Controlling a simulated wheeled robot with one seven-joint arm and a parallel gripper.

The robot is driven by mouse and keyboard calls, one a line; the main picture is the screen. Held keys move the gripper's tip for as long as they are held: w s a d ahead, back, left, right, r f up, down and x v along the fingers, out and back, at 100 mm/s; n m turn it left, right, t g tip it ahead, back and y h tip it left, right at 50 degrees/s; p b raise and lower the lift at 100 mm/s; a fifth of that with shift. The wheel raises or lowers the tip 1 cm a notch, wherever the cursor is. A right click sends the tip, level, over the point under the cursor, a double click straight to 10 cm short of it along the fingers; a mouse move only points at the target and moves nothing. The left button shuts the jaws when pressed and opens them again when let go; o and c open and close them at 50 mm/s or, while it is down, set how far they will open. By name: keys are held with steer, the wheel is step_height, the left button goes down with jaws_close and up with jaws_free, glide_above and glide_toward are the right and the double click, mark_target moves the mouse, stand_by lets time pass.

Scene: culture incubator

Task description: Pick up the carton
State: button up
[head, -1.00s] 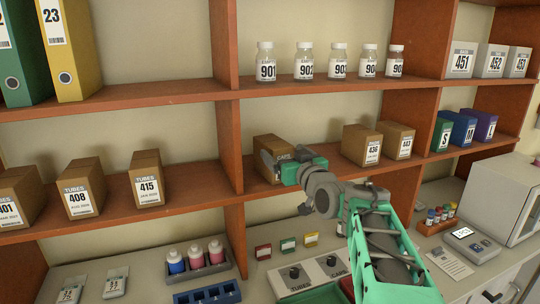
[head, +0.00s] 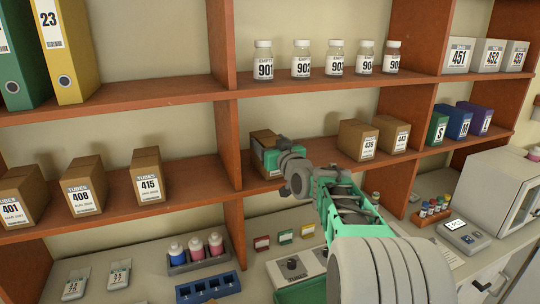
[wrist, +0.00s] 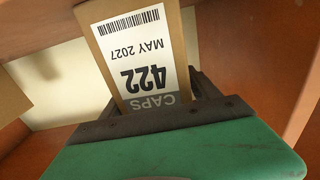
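The carton (head: 263,136) is a brown box on the middle shelf, just right of the upright divider. In the wrist view the carton (wrist: 188,38) fills the centre, its white label reading "CAPS 422 MAY 2027" upside down. My gripper (head: 266,158) is at the carton's front and covers much of it in the head view. In the wrist view the dark fingers of my gripper (wrist: 162,98) lie on both sides of the carton's label face. I cannot tell whether they press on it. The carton stands on the shelf.
Cartons 436 (head: 358,140) and 443 (head: 394,135) stand to the right on the same shelf. The upright divider (head: 229,140) is close on the left. The shelf above (head: 330,86) holds several bottles. Bare shelf lies between the carton and 436.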

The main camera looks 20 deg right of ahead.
steer(key=c, duration=1.2)
steer(key=shift+c, duration=0.2)
